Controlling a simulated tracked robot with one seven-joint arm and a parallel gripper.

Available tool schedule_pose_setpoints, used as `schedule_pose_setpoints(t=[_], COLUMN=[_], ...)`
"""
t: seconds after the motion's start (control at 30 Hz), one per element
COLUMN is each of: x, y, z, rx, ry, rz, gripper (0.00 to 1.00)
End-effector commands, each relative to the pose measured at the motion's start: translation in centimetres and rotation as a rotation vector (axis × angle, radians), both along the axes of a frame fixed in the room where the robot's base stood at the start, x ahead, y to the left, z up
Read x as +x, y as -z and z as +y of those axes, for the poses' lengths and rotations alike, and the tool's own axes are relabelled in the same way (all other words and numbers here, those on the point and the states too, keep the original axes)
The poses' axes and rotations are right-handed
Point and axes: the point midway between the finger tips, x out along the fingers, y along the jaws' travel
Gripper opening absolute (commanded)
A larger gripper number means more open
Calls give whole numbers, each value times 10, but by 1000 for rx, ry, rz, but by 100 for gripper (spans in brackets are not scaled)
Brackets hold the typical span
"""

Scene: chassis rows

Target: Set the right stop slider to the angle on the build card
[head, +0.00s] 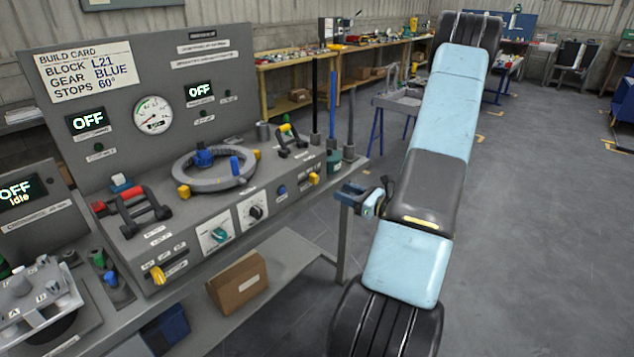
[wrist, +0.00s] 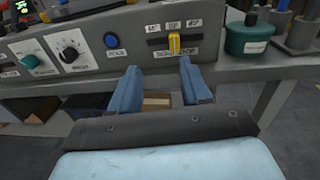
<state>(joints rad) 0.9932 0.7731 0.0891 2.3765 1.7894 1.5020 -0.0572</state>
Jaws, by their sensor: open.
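The build card (head: 90,75) on the back panel reads STOPS 60°. The right stop slider is a yellow knob (head: 314,179) at the right end of the bench's front face. In the wrist view the yellow knob (wrist: 174,44) sits in a dark slot, under the middle one of three small angle labels, which are too blurred to read surely. My gripper (head: 348,193) is open and empty, with blue fingers. In the wrist view my gripper (wrist: 158,74) is in front of and below the slider, apart from it; the knob appears between the fingers, nearer the right one.
Left of the slider are a blue button (wrist: 111,40) and a black dial (wrist: 70,53). A green container (wrist: 248,36) and upright rods (head: 332,105) stand near the bench's right end. Another yellow slider (head: 158,275) is at the left. Open floor lies to the right.

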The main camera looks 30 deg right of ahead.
Motion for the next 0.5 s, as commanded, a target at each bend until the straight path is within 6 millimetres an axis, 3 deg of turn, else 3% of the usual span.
schedule_pose_setpoints(t=[0.1,0.27,0.5], x=[-3,1,33], y=[11,15,15], z=[-13,-16,-4], rx=[30,40,39], ry=[56,77,74], rz=[5,5,5], gripper=[47,47,47])
